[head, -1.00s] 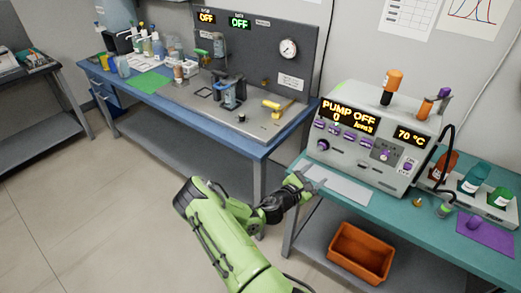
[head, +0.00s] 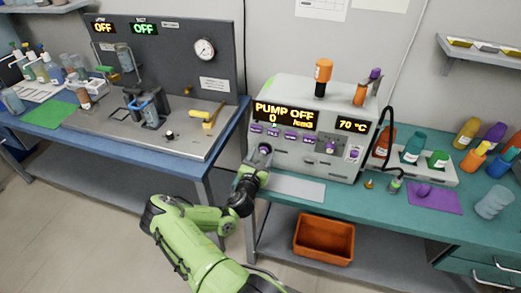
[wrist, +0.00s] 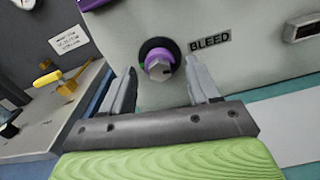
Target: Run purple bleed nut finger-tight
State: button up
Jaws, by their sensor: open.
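The purple bleed nut (wrist: 158,60) sits on the front face of the grey pump unit, beside the BLEED label (wrist: 210,40). It has a purple ring and a grey hex end. In the wrist view my gripper (wrist: 165,80) is open, with one finger on each side of the nut and slightly below it. The fingers look apart from the nut. In the head view my gripper (head: 260,158) is at the lower left of the pump unit (head: 283,95) and partly hides the nut. The pump display reads PUMP OFF, 0.
A pale mat (head: 298,188) lies in front of the pump on the teal bench (head: 410,215). An orange bin (head: 325,240) is below. Bottles and a purple mat (head: 435,197) stand to the right. A blue bench (head: 195,160) with a yellow-handled tool is to the left.

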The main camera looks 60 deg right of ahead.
jog(key=shift+d, duration=0.1)
jog(key=shift+s+r, duration=0.1)
jog(key=shift+r, duration=0.05)
jog(key=c, duration=1)
jog(key=shift+c, duration=0.2)
jog(key=shift+m, duration=0.4)
